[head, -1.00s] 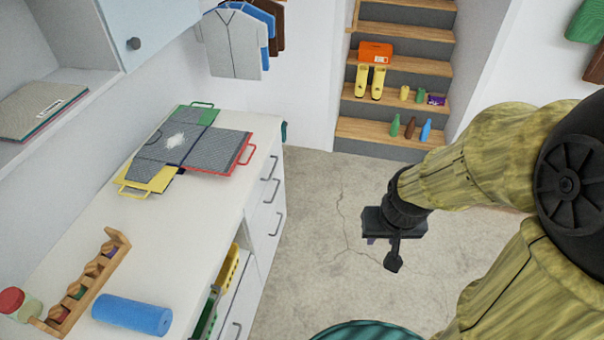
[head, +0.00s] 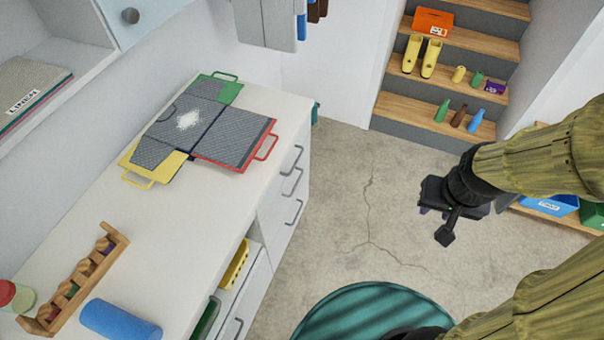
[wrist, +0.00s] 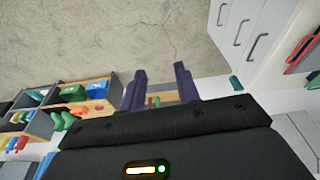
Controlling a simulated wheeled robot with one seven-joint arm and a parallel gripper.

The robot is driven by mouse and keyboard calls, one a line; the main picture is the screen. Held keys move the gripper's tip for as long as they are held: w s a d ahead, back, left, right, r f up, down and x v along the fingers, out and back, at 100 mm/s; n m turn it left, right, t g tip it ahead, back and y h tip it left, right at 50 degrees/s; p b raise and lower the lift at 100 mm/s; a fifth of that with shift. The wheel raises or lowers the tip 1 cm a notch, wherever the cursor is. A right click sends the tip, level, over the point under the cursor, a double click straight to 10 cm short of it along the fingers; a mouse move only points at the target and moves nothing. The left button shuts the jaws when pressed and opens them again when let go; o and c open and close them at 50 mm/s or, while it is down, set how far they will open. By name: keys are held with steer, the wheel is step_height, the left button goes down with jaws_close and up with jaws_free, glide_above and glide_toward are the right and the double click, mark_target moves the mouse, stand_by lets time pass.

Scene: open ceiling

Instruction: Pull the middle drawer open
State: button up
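The white drawer unit (head: 283,207) is under the far end of the long counter, with three grey bar handles stacked on its front. The middle drawer's handle (head: 292,182) lies between the upper and lower handles, and the drawer fronts look flush and shut. The middle handle also shows in the wrist view (wrist: 242,33), at upper right. My gripper (head: 434,212) hangs over the floor, well to the right of the drawers and touching nothing. In the wrist view its two purple fingers (wrist: 160,85) stand apart with nothing held between them.
A round teal ribbed object (head: 365,308) stands on the floor at the bottom. The counter (head: 190,220) carries a folding board (head: 235,135), a wooden rack (head: 75,285) and a blue roll (head: 120,320). Stairs (head: 455,80) rise behind. Cracked concrete floor (head: 345,195) between is clear.

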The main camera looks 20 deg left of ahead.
stand_by(0.3)
steer(key=w+a+f+t+y+b, duration=0.1)
steer(key=w+a+f+b, duration=0.4)
steer(key=f, duration=0.5)
steer(key=w+a+f+n+y+b, duration=0.1)
steer(key=w+a+f+y+b, duration=0.15)
steer(key=f+b, duration=0.55)
steer(key=w+a+f+t+b, duration=0.1)
steer(key=w+a+f+b, duration=0.3)
steer(key=f, duration=0.8)
steer(key=w+a+f+m+t+y+b, duration=0.3)
steer(key=a+f+b, duration=0.5)
steer(key=f+b, duration=0.4)
steer(key=w+a+f+m+t+y+b, duration=0.3)
steer(key=a+f+m+t+y+b, duration=0.3)
steer(key=a+f+m+b, duration=0.3)
step_height(320, 180, down, 3)
steer(key=t+b, duration=0.1)
steer(key=b, duration=0.2)
steer(key=shift+m+b, duration=0.3)
steer(key=shift+b, duration=0.1)
